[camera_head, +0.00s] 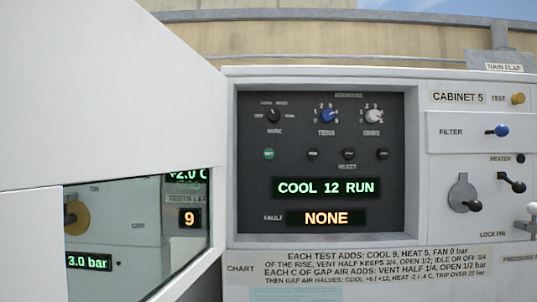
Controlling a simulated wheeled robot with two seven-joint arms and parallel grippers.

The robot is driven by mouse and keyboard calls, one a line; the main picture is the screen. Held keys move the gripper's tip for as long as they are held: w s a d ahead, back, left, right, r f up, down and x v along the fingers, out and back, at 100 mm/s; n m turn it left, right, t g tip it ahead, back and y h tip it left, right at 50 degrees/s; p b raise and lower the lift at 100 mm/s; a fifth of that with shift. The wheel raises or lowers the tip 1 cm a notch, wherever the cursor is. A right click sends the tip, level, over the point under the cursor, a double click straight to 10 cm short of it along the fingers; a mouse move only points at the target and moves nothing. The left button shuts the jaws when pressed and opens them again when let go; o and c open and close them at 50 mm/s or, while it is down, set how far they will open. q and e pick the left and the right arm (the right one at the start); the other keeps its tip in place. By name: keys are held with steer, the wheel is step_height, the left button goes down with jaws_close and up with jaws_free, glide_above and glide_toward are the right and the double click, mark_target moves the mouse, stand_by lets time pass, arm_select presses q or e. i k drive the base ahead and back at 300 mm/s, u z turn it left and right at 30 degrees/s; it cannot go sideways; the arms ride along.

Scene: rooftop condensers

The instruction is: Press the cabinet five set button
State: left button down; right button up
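The cabinet five panel (320,250) is a dark recessed face in a white cabinet, with a "CABINET 5" label (458,97) to its right. A small green round button (269,154) sits at the panel's left; its lettering is too small to read surely, perhaps "SET". Three dark buttons stand in the same row, the first of them (313,155) beside the green one. Above are a black mode knob (273,115), a blue tens knob (327,116) and a white ones knob (374,116). The display (326,188) reads "COOL 12 RUN"; the fault display (326,218) reads "NONE". Neither gripper shows.
A large white panel (100,110), seemingly an open door, juts in at the left. Its window (140,230) shows gauges and a "9". At right are a yellow test knob (518,98), a blue filter lever (500,131) and black-knobbed levers (464,195). Nothing covers the buttons.

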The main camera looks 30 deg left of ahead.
mark_target(270, 153)
steer(key=u, duration=0.55)
steer(key=k, duration=1.25)
steer(key=z, duration=0.25)
steer(key=i, duration=0.6)
steer(key=z, duration=0.75)
steer(key=i, duration=0.75)
steer(key=u, duration=0.55)
steer(key=i, duration=0.55)
steer(key=u, duration=0.45)
